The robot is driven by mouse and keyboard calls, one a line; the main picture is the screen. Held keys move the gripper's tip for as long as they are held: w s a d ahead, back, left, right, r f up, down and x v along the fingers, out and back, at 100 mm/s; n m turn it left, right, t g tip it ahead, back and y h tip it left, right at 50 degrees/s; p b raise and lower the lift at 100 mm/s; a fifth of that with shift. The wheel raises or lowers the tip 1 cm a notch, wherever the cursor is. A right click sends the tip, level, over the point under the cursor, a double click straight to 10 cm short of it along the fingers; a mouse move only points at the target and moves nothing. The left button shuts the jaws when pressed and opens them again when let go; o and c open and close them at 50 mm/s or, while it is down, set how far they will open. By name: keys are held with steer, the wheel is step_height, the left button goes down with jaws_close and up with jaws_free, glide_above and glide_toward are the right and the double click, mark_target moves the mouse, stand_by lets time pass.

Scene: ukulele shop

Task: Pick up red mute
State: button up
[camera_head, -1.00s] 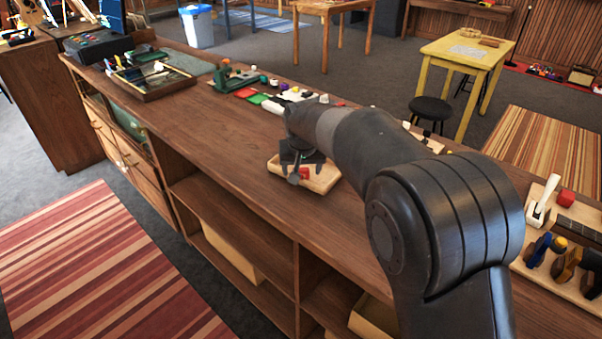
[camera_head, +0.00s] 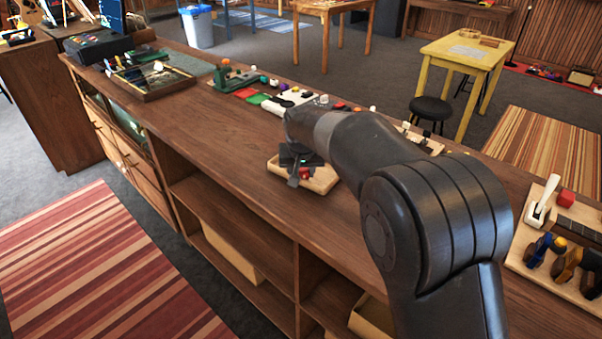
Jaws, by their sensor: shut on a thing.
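The red mute (camera_head: 305,173) is a small red block at the shallow wooden tray on the counter, below my arm. My gripper (camera_head: 299,175) points down over the tray (camera_head: 325,183) and is shut on the red mute. Only a small part of the red mute shows between the dark fingers. I cannot tell whether it touches the tray floor. My arm hides the tray's far side.
The wooden counter (camera_head: 220,132) is bare left of the tray. Behind it lie a green tool (camera_head: 232,78), coloured pads and small items. An open partitioned box (camera_head: 155,82) stands far left.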

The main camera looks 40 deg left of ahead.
steer(key=shift+r, duration=0.65)
step_height(320, 180, up, 3)
steer(key=shift+f, duration=0.15)
steer(key=w+d+r+n+g, duration=0.1)
steer(key=w+d+r+n, duration=0.1)
steer(key=w+d, duration=0.4)
steer(key=w+d+r+n, duration=0.2)
steer(key=w+d+r, duration=0.15)
steer(key=d, duration=0.45)
steer(key=y, duration=0.1)
glide_above(322, 177)
steer(key=d, duration=0.1)
steer(key=shift+n, duration=0.3)
steer(key=f, duration=0.7)
steer(key=shift+s+d+f, duration=0.15)
steer(key=shift+s+f, duration=0.15)
steer(key=shift+f, duration=2.05)
steer(key=shift+f, duration=0.1)
